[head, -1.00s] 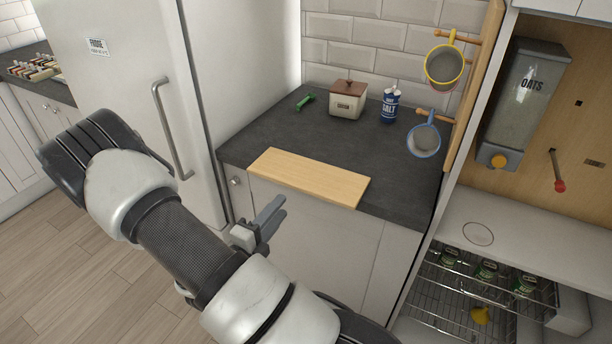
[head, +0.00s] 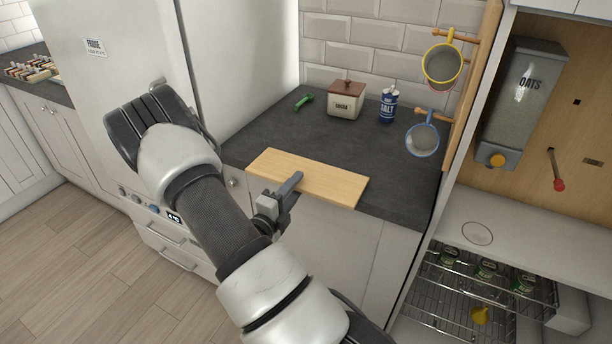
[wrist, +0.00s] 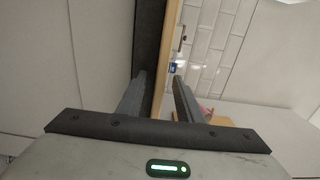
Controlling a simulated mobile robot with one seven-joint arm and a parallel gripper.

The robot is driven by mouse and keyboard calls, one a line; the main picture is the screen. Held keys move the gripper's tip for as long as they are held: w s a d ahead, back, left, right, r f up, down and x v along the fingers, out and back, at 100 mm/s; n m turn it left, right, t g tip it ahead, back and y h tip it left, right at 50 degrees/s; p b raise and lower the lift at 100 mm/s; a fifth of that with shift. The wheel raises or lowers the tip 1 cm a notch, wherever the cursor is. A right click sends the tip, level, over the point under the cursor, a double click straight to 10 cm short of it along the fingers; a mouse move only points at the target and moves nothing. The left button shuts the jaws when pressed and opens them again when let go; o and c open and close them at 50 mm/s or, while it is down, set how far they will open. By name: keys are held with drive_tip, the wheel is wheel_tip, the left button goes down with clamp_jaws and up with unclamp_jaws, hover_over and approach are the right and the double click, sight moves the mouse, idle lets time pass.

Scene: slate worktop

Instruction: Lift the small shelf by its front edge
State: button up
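The small shelf (head: 325,181) is a flat light-wood board lying along the front of the dark worktop in the head view. In the wrist view it shows nearly edge-on as a thin pale strip (wrist: 171,72) between my fingers. My gripper (head: 291,190) is at the board's front edge, left of its middle. One finger is over the top face and the other is lower, in front of the worktop. In the wrist view my gripper (wrist: 160,80) is open, its fingers apart on either side of the strip. I cannot tell whether either finger touches it.
On the slate worktop (head: 400,185) behind the board stand a brown-lidded canister (head: 346,104), a blue salt container (head: 388,106) and a small green object (head: 304,101). The fridge (head: 235,60) stands to the left.

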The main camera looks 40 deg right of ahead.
clamp_jaws()
drive_tip(key=shift+r, duration=0.15)
wheel_tip(320, 180, up, 9)
drive_tip(key=shift+r+p, duration=0.2)
drive_tip(key=shift+p, duration=0.95)
wheel_tip(320, 180, up, 2)
drive_tip(key=shift+r+p, duration=0.2)
drive_tip(key=shift+p, duration=0.9)
drive_tip(key=p+v, duration=0.3)
drive_tip(key=v, duration=0.9)
drive_tip(key=shift+p, duration=0.4)
